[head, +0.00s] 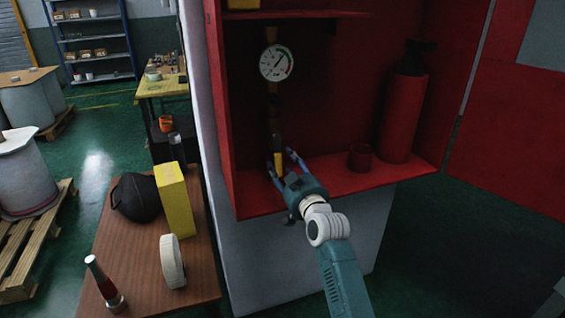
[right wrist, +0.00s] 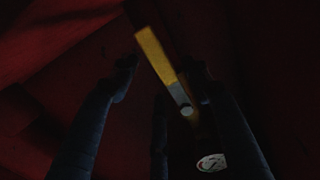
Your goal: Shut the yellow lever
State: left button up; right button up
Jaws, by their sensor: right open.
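The yellow lever (head: 279,162) is inside the red cabinet, low on the dark vertical pipe (head: 274,112) below the round gauge (head: 277,63). It points down, roughly along the pipe. My right gripper (head: 279,159) is open, with its fingers on either side of the lever. In the right wrist view the lever (right wrist: 156,55) shows as a yellow bar between the spread fingers (right wrist: 160,72); I cannot tell if any finger touches it. That view is dark. My left gripper is not in view.
The red cabinet (head: 350,190) has its door (head: 505,130) open to the right. A brown table (head: 140,270) at left holds a yellow box (head: 174,200), a dark round object and a white roll.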

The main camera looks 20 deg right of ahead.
jog(key=shift+w, duration=0.75)
grip_shut()
jog(key=d+r+n+p, duration=0.6)
jog(key=r+n+p, duration=0.2)
jog(key=n, duration=0.9)
jog(key=shift+d+n+p, duration=0.2)
jog(key=shift+n+p, duration=0.1)
jog(key=shift+p, duration=0.85)
jog(key=shift+r, duration=0.1)
